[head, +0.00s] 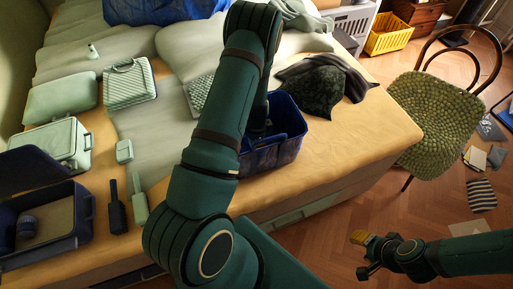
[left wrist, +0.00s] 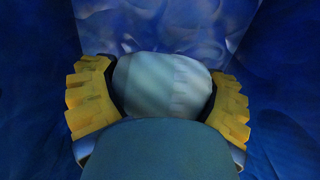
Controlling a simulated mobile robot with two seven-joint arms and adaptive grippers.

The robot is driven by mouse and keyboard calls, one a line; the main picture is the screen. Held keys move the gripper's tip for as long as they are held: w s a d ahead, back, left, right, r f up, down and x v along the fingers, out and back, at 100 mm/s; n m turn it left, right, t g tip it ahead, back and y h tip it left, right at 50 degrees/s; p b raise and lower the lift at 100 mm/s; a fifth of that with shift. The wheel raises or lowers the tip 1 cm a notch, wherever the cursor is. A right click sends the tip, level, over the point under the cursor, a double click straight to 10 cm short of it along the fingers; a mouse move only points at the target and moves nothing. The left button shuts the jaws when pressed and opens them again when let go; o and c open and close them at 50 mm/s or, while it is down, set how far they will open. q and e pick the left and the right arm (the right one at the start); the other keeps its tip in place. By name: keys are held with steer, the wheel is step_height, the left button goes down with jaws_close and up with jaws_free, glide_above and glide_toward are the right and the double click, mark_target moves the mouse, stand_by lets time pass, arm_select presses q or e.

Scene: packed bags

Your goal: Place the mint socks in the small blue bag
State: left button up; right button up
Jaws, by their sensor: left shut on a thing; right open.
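The small blue bag (head: 288,157) stands open on the bed near its right edge, partly hidden behind my left arm. In the left wrist view my left gripper (left wrist: 160,90) has its yellow-padded fingers on both sides of the pale mint socks (left wrist: 165,80), a rounded bundle. Blue bag walls (left wrist: 278,60) surround them, so the gripper and socks are inside the bag. Whether the socks touch the bottom I cannot tell. In the head view this gripper and the socks are hidden by my arm and the bag. My right gripper (head: 364,256) is open and empty over the floor at the lower right.
A dark patterned cushion or bag (head: 318,85) lies just behind the blue bag. A mint striped case (head: 130,83), an open dark blue case (head: 75,222) and brushes (head: 117,212) lie to the left. A green chair (head: 440,115) stands to the right.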

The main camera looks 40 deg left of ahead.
arm_select(q)
steer(key=shift+f, duration=1.6)
steer(key=shift+b, duration=0.3)
steer(key=shift+f, duration=0.15)
steer(key=o, duration=1)
steer(key=shift+r, duration=0.25)
step_height(320, 180, up, 12)
steer(key=shift+f+p, duration=0.1)
steer(key=shift+p, duration=1)
